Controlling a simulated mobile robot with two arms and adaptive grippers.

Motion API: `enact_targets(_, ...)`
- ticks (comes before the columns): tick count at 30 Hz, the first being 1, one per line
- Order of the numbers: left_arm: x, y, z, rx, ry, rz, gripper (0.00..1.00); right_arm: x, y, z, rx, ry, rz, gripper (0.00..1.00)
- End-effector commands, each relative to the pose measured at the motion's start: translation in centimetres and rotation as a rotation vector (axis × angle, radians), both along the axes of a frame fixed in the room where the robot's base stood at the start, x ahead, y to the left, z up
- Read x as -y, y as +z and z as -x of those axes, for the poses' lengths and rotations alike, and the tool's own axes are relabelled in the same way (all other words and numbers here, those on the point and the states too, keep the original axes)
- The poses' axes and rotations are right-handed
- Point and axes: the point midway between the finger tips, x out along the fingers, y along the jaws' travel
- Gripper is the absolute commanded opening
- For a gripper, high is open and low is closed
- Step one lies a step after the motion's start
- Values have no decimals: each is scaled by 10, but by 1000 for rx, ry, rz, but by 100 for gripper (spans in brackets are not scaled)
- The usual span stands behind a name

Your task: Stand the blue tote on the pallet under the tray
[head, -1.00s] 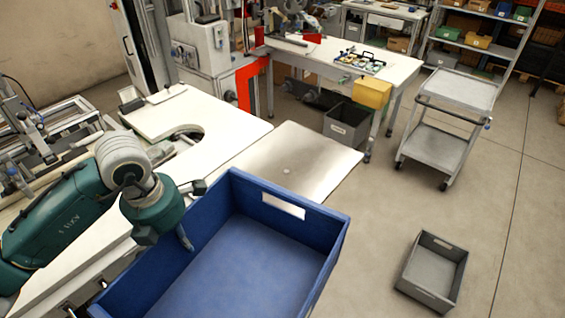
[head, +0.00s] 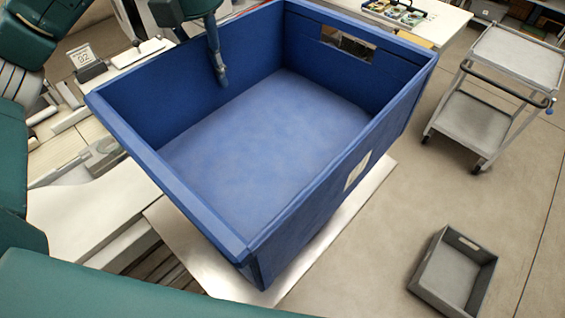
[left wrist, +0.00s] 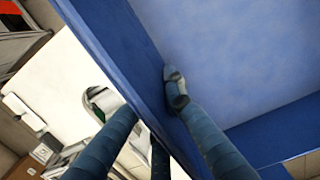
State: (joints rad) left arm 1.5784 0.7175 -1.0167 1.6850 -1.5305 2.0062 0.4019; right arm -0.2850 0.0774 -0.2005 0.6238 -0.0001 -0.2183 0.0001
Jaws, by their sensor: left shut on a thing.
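The blue tote (head: 262,125) is open and empty in the middle of the head view, with a handle slot in its far wall and a pale label on its right side. Its base is hidden, so I cannot tell whether it hangs or rests. My left gripper (head: 218,66) is shut on the tote's left wall, one finger inside. The left wrist view shows the gripper (left wrist: 154,100) astride the tote's blue wall (left wrist: 115,45). No pallet can be made out. My right gripper does not show.
A bare metal plate (head: 225,285) shows below the tote. A white worktop (head: 80,215) lies at left. A grey bin (head: 456,270) stands on the floor at right, and a grey cart (head: 490,90) stands behind it. The floor between them is clear.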

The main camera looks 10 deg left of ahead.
Motion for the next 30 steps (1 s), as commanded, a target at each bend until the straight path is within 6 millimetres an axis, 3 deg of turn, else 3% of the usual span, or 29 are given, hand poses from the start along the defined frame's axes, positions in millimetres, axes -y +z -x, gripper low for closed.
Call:
enact_targets(5, 2, 1, 0, -2, -10, 4, 0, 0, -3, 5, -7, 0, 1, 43)
enact_targets(15, 0, -65, 1, -5, -6, 3, 0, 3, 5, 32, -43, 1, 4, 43)
enact_targets(24, 1, -128, 2, -2, -7, 4, 0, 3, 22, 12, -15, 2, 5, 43)
enact_targets(30, 2, -146, 1, 1, -6, 4, 0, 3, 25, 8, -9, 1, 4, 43)
